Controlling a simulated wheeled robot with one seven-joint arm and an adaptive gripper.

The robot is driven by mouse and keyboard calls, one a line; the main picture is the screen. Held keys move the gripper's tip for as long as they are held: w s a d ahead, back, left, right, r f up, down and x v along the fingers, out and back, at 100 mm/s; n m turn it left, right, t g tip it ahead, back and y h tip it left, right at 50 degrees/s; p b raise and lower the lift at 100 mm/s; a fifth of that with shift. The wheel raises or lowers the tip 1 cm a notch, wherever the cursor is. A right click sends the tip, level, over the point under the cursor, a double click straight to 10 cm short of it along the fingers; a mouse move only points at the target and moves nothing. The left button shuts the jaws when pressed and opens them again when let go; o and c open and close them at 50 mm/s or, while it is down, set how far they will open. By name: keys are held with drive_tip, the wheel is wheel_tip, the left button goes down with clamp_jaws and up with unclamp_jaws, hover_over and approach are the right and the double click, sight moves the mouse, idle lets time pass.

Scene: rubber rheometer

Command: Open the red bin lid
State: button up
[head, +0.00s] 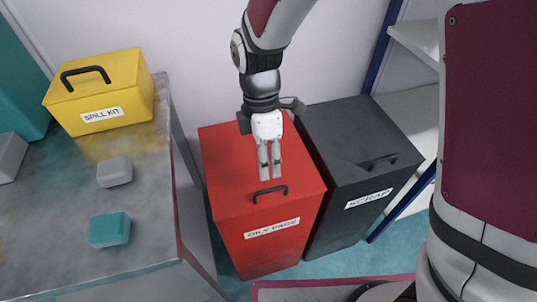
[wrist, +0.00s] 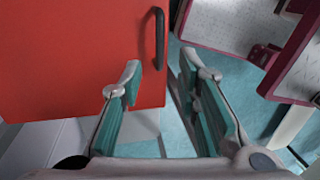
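The red bin (head: 262,238) stands on the floor with its flat red lid (head: 232,165) down and a white label on its front. The lid's dark handle (head: 270,191) is near the front edge. My gripper (head: 270,176) is over the lid, its fingers pointing toward the handle. In the wrist view my gripper (wrist: 160,70) is open and empty, with a clear gap between the teal-padded fingers. There the handle (wrist: 159,38) shows just beyond the fingertips, against the red lid (wrist: 80,50). I see no contact with it; the exact height gap cannot be told.
A dark grey bin (head: 345,150) labelled SCRAP stands close on the right. A grey worktop (head: 60,190) on the left holds a yellow spill kit box (head: 100,90) and small grey and teal boxes. White shelves (head: 415,45) stand behind at the right.

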hover_over(268, 183)
drive_tip(key=s, duration=0.4)
wheel_tip(268, 183, down, 7)
drive_tip(key=shift+r+b, duration=0.1)
drive_tip(key=shift+b, duration=0.25)
drive_tip(key=shift+c, duration=0.6)
clamp_jaws()
